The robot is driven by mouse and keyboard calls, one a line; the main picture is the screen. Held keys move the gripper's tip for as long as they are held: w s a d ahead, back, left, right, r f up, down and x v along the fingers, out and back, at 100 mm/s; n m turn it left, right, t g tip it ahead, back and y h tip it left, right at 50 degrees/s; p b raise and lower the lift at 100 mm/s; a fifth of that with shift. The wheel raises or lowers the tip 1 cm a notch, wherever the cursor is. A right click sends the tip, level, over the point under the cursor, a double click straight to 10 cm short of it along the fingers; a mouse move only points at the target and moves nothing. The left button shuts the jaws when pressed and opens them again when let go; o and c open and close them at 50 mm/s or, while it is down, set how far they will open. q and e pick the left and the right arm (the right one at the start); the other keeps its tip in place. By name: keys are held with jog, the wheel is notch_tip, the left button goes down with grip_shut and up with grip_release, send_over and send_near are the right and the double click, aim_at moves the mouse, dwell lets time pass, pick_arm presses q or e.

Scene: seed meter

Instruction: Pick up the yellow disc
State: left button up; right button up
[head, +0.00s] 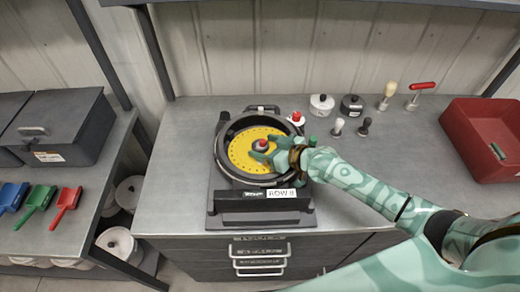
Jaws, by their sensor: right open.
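The yellow disc (241,154) lies flat inside the round dark housing of the seed meter (222,130) on the grey bench. A grey and red knob (261,144) stands at the disc's middle. My right gripper (262,151) is open over the disc, with its fingers near the knob. I cannot tell whether the fingers touch the knob or the disc. The gripper and wrist hide the right part of the disc. My left gripper is not in view.
A label reading "ROW 8" or similar (282,193) is on the meter's front. Small canisters (321,106) and handled tools (388,93) stand behind to the right. A red bin (480,135) is at far right. A dark toolbox (62,128) and coloured scoops (38,201) are on the left bench.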

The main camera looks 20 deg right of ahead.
jog(key=shift+w+a, duration=0.1)
jog(key=shift+c, duration=0.3)
jog(key=c, duration=1.1)
jog(key=shift+o, duration=0.2)
